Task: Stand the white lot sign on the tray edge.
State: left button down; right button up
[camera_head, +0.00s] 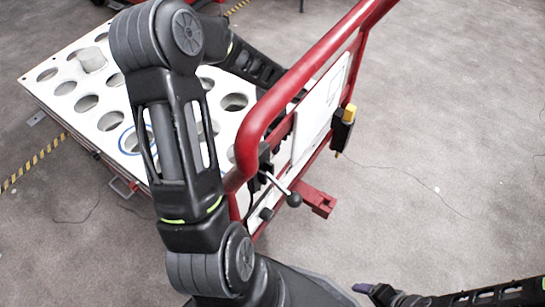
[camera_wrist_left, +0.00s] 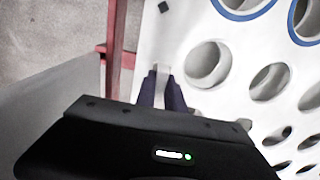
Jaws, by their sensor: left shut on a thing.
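In the left wrist view, my left gripper (camera_wrist_left: 161,88) is shut on a small pale piece (camera_wrist_left: 163,70). It seems to be the white lot sign, but only a narrow part shows between the dark purple fingers. The fingers are over the white tray (camera_wrist_left: 152,35), near its edge beside a red post. In the head view, the white tray (camera_head: 68,112) with round holes lies at the left; my left fingertips are hidden there behind my arm and the red frame. My right gripper (camera_head: 368,289) is low at the bottom right; its opening is unclear.
A red tubular frame (camera_head: 300,72) rises at the tray's near right side, carrying a white panel (camera_head: 318,112), a black lever knob (camera_head: 294,200) and a yellow-topped black part (camera_head: 348,115). A grey cylinder (camera_head: 92,60) stands on the tray. Floor to the right is mostly clear.

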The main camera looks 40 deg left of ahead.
aim_at(273, 162)
pick_arm(q)
jog(key=shift+f, duration=0.35)
jog(key=shift+f, duration=0.1)
jog(key=shift+f+b, duration=0.7)
jog(key=shift+f, duration=1.3)
jog(key=shift+f, duration=0.1)
jog(key=c, duration=1.9)
grip_release()
jog(key=shift+f, duration=0.1)
jog(key=o, duration=0.5)
jog(key=shift+c, duration=0.2)
